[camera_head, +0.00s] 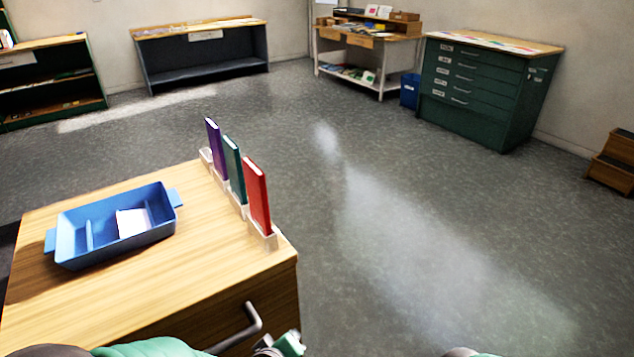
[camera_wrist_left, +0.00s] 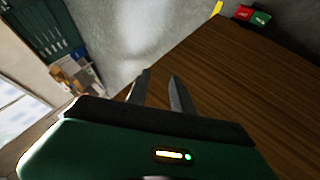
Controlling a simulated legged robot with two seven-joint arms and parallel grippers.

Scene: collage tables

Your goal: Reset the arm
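My left arm shows along the bottom edge of the head view, with a green link in front of the wooden cabinet. In the left wrist view, my left gripper (camera_wrist_left: 160,75) has its two dark fingers apart with nothing between them. A brown wooden surface fills the right of that view. In the head view, a small grey and green part of mine sits near the drawer handle (camera_head: 237,330). Only a sliver of my right arm shows at the bottom edge, and its gripper is out of frame.
The wooden cabinet (camera_head: 215,262) bears a blue tray (camera_head: 75,240) holding a pale block (camera_head: 132,222). Purple (camera_head: 214,135), green (camera_head: 234,168) and red (camera_head: 257,195) upright panels stand in white holders at its right edge. Open floor lies right; a green drawer cabinet (camera_head: 475,85) stands behind.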

